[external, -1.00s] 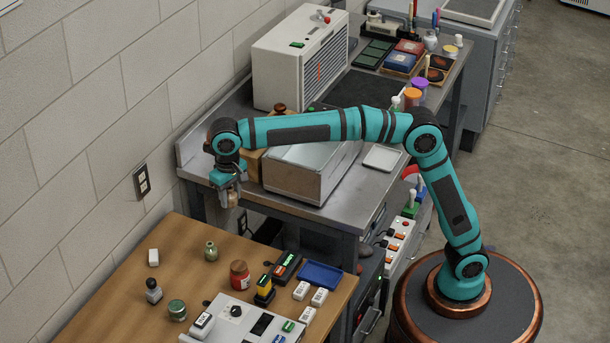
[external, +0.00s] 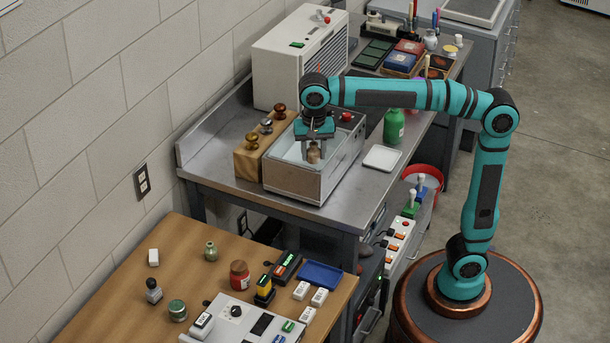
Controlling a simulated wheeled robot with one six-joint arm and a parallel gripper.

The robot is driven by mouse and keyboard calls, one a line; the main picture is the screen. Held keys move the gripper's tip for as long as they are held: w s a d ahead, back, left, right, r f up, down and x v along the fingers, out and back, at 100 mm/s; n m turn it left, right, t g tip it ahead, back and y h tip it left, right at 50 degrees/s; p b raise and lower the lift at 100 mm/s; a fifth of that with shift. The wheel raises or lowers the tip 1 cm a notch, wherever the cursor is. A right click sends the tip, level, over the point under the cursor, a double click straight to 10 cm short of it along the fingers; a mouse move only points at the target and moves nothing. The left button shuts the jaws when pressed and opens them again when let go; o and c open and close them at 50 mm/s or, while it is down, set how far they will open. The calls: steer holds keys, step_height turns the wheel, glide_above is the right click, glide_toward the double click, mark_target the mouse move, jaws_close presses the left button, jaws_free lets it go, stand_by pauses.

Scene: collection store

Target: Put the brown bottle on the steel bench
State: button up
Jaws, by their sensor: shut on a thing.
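My gripper (external: 314,147) is shut on the small brown bottle (external: 314,156) and holds it upright. In the picture the bottle overlaps the open top of a steel basin (external: 294,181); I cannot tell how high above or inside the basin it is. The gripper fingers hide part of the bottle. The steel bench (external: 216,165) stands along the wall and carries the basin.
A wooden block with stamp-like knobs (external: 250,162) stands left of the basin. A white tray (external: 382,158) and a green bottle (external: 394,126) are to its right. A white machine (external: 292,62) stands behind. The bench's left end is clear. A wooden table (external: 110,268) is in front.

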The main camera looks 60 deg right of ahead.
steer(key=s+d+f+m, duration=0.1)
steer(key=s+d+m, duration=0.2)
steer(key=s+d, duration=0.3)
steer(key=m, duration=0.1)
glide_above(359, 196)
step_height(359, 196, down, 5)
steer(key=shift+f, duration=0.2)
steer(key=shift+f, duration=5)
steer(key=shift+f, duration=0.1)
steer(key=o, duration=1)
